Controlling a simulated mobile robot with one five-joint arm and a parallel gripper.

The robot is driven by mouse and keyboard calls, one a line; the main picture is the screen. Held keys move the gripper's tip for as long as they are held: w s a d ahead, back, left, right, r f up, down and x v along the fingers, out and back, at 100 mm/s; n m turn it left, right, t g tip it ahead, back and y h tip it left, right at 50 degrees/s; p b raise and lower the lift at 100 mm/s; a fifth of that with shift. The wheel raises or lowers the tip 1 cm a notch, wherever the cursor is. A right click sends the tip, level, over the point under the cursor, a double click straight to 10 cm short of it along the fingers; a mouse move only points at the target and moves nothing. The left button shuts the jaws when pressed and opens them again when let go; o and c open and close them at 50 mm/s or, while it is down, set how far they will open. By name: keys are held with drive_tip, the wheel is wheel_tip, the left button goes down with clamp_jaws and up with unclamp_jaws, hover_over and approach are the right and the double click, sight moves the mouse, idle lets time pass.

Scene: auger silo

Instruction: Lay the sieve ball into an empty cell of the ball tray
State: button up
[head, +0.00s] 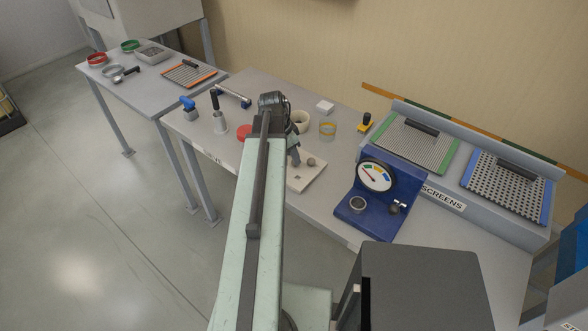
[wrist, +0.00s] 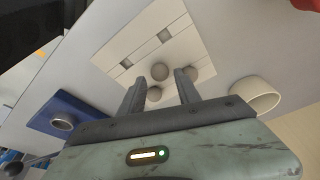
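The cream ball tray (head: 305,182) lies on the bench, with my gripper (head: 294,157) low over it. One grey ball (head: 311,162) shows on it. I cannot tell which is the sieve ball.
A blue gauge stand (head: 378,195) is right of the tray. Screens (head: 412,145) lie farther right. A side table (head: 150,75) holds several items at the left.

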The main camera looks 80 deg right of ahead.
drive_tip(key=b+x, duration=0.2)
drive_tip(key=x, duration=0.1)
drive_tip(key=shift+w+f, duration=0.1)
drive_tip(key=shift+f, duration=0.2)
drive_tip(key=shift+r, duration=0.15)
drive_tip(key=shift+c, duration=0.2)
clamp_jaws()
drive_tip(key=shift+r, duration=0.1)
drive_tip(key=w+d+r+n+p, duration=0.1)
drive_tip(key=d+r+n+p, duration=0.1)
drive_tip(key=r+p, duration=1.3)
drive_tip(key=w+d+r+n+p, duration=0.2)
drive_tip(key=d+r+p, duration=0.3)
drive_tip(key=r+p, duration=1.1)
drive_tip(key=shift+w+n+t+h, duration=0.2)
drive_tip(key=shift+n+t+h, duration=0.1)
drive_tip(key=shift+h, duration=0.1)
